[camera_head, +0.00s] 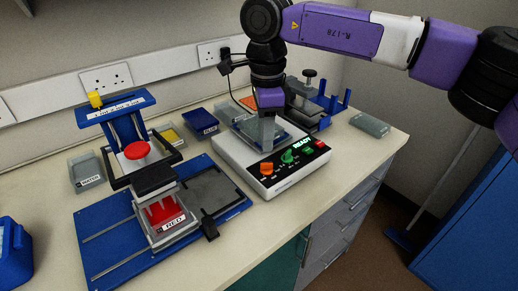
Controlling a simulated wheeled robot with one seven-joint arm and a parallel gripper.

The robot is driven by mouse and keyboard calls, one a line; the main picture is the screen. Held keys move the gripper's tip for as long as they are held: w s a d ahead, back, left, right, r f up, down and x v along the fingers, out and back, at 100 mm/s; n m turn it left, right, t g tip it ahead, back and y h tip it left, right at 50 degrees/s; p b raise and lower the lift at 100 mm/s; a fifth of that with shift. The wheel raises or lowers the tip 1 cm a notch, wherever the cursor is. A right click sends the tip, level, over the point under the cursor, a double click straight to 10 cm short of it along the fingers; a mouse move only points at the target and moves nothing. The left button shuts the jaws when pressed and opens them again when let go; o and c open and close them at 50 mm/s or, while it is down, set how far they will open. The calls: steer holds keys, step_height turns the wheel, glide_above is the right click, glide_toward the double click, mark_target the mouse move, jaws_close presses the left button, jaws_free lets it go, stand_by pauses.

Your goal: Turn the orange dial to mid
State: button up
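The orange dial (266,168) is on the black front panel of a white bench device (233,151), at the panel's left end. Which setting it points to is too small to read. A green dial (289,157) is to its right, below a lit display reading READY (302,143). My gripper (268,132) points down over the device's top, behind the panel and apart from the orange dial. Its grey fingers are small and partly merge with the plate behind, so their opening is unclear.
A blue press stand with a red knob (136,150) and a blue base (107,249) with a red-labelled tray (170,220) stand left of the device. A blue-and-grey fixture (325,108) stands behind it. A grey box (370,125) is at right. The bench edge is close in front.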

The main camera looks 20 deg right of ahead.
mark_target(267, 167)
steer(key=shift+w+f, duration=0.1)
steer(key=shift+f, duration=0.1)
step_height(267, 167, down, 7)
steer(key=shift+f+p, duration=0.15)
steer(key=shift+p, duration=0.2)
jaws_close()
